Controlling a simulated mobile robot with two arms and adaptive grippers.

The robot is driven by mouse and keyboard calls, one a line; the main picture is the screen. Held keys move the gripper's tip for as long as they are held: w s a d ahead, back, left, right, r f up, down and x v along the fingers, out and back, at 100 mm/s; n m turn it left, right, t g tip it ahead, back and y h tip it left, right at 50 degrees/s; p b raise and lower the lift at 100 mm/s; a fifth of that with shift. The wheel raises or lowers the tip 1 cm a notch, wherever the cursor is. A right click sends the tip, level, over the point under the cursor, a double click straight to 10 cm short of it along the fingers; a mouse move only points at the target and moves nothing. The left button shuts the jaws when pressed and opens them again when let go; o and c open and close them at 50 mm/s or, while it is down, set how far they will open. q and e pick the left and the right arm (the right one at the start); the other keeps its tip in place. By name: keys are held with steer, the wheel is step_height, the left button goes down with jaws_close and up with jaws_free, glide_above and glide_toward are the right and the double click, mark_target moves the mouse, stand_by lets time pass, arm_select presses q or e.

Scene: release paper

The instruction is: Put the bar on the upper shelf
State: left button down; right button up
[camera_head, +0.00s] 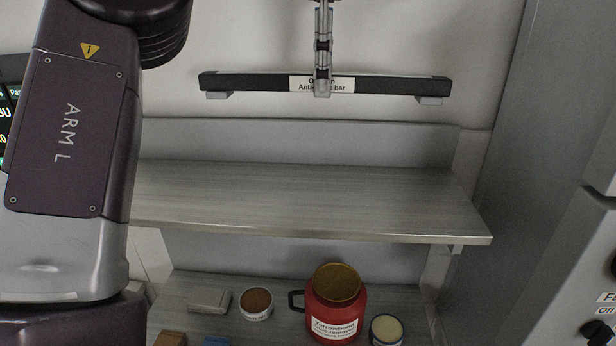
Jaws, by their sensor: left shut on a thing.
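The bar (250,83) is long and black, with a white label at its middle and a small grey foot under each end. It appears against the pale wall, above the back of the upper shelf (310,200), and lies nearly level. My left gripper (322,92) comes down from the top edge and is shut on the bar at its middle, over the label, hiding part of the text. The upper shelf is grey metal with a raised back panel, and its top is bare. My right gripper is not in view.
The lower shelf (275,320) holds a red jug (335,305), an open tin with brown contents (256,303), a pale-topped tin (386,330) and a grey block (210,299). A tall grey cabinet side (490,130) stands at the right. My left arm fills the left side.

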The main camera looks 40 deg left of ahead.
arm_select(q)
steer(key=shift+s+d+f, duration=0.1)
steer(key=shift+s, duration=0.2)
steer(key=s+f, duration=0.1)
steer(key=s, duration=0.2)
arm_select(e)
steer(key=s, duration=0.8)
arm_select(q)
glide_above(315, 202)
step_height(315, 202, down, 14)
steer(key=shift+r, duration=0.25)
steer(key=shift+w+f, duration=0.1)
steer(key=shift+f, duration=0.65)
steer(key=shift+d+f, duration=0.1)
steer(key=shift+f, duration=1.3)
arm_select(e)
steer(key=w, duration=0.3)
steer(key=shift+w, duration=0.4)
